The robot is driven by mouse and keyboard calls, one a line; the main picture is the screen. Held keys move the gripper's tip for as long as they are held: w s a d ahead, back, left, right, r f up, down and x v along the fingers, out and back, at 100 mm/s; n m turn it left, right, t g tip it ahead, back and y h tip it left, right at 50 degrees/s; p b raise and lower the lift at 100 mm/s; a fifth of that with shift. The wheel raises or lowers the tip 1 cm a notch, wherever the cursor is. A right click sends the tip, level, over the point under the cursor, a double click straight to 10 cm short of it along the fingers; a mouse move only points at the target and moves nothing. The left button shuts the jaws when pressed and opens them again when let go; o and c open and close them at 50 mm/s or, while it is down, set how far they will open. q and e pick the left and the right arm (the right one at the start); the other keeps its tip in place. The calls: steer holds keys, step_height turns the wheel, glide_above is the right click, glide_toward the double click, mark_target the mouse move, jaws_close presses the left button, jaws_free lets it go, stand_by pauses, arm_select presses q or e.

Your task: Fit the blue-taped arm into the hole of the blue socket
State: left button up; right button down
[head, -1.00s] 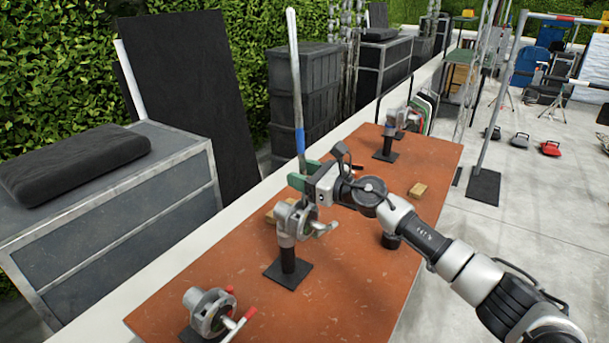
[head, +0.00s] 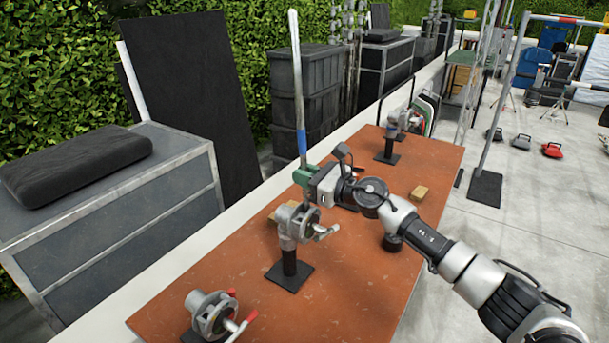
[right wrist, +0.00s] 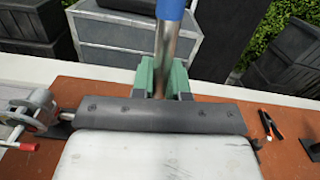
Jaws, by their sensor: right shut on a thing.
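The blue-taped arm (head: 297,80) is a long silver rod, nearly upright and leaning slightly left, with a blue band low on it. My right gripper (head: 304,178) has green fingers shut on the rod just below the tape. The rod and fingers also show in the right wrist view (right wrist: 164,65). The rod's lower end reaches down by the middle grip head (head: 297,221), on a black stand; I cannot tell if it is in it or behind it. No socket shows a clear blue mark. My left gripper is out of view.
A grip head with red handles (head: 211,315) is at the near end of the rust-coloured table (head: 350,285). Another grip head (head: 392,122) stands at the far end. A wooden block (head: 419,193) lies on the right. The near right tabletop is clear.

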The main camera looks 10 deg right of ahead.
mark_target(302, 141)
steer(key=shift+s+a+r+p, duration=0.1)
steer(key=shift+r+p, duration=1.3)
steer(key=shift+r, duration=0.1)
steer(key=shift+s+a+r+p, duration=0.1)
steer(key=shift+s+r+p, duration=0.05)
steer(key=shift+r+p, duration=1.25)
steer(key=shift+s+a+r+p, duration=0.1)
steer(key=shift+r+p, duration=1.25)
steer(key=shift+r, duration=0.2)
steer(key=shift+f, duration=0.15)
